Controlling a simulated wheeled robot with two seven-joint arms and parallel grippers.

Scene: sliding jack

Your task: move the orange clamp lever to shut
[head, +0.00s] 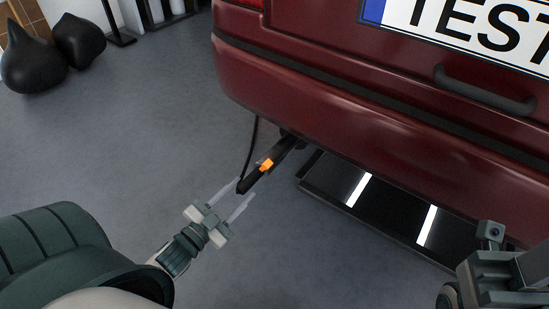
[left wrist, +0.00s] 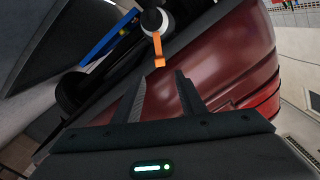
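The orange clamp lever (head: 266,165) is on a dark bar that sticks out from under the rear of the red vehicle. In the left wrist view the lever (left wrist: 158,50) hangs down from a dark round fitting with a pale ring, ahead of my fingertips. My left gripper (head: 243,188) is open and empty, its two fingers apart and pointing toward the bar's near end. The left gripper (left wrist: 157,82) does not visibly touch the lever. My right gripper (head: 490,262) is at the lower right, partly cut off by the frame, and its fingers cannot be made out.
The red bumper (head: 370,130) overhangs the bar. A black cable (head: 250,150) hangs beside the bar. A black panel with bright reflections (head: 390,215) lies to the right under the vehicle. Dark bags (head: 78,42) lie at the far left. The grey floor (head: 150,130) between is clear.

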